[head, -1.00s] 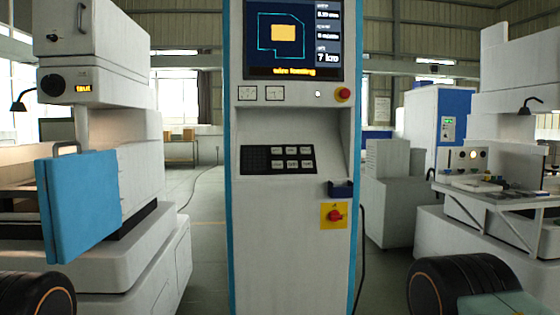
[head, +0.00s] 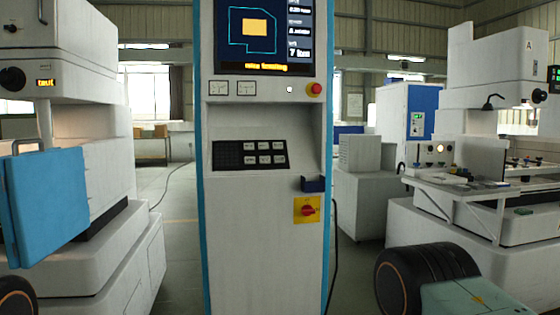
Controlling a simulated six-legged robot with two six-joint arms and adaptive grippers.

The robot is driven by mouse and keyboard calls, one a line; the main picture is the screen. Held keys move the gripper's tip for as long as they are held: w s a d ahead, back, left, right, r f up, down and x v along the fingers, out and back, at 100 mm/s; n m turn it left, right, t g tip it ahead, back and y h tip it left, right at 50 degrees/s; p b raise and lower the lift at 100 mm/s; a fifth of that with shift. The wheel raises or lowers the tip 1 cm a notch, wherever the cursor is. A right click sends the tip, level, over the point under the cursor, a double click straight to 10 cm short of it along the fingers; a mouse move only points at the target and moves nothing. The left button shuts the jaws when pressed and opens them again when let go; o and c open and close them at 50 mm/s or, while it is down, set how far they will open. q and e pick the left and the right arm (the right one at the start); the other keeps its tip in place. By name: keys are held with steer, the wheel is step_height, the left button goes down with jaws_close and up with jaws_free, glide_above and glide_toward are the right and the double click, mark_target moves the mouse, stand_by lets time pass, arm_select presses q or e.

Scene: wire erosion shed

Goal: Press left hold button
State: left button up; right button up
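A tall white control console (head: 262,235) with blue edges stands upright in the middle of the head view. Its sloped panel carries a black keypad (head: 229,155) with several pale keys (head: 264,152); their labels are too small to read, so I cannot tell which is a hold button. Above it are a red mushroom button (head: 315,89), a small white round button (head: 290,89) and two square gauges (head: 218,88). A red rotary switch on a yellow plate (head: 307,210) is lower right. Neither gripper shows.
A white machine with a blue door (head: 48,205) stands at left. Another white machine with a worktable (head: 440,190) stands at right. A grey cabinet (head: 372,205) is behind the console's right side. Open floor (head: 172,235) shows left of the console.

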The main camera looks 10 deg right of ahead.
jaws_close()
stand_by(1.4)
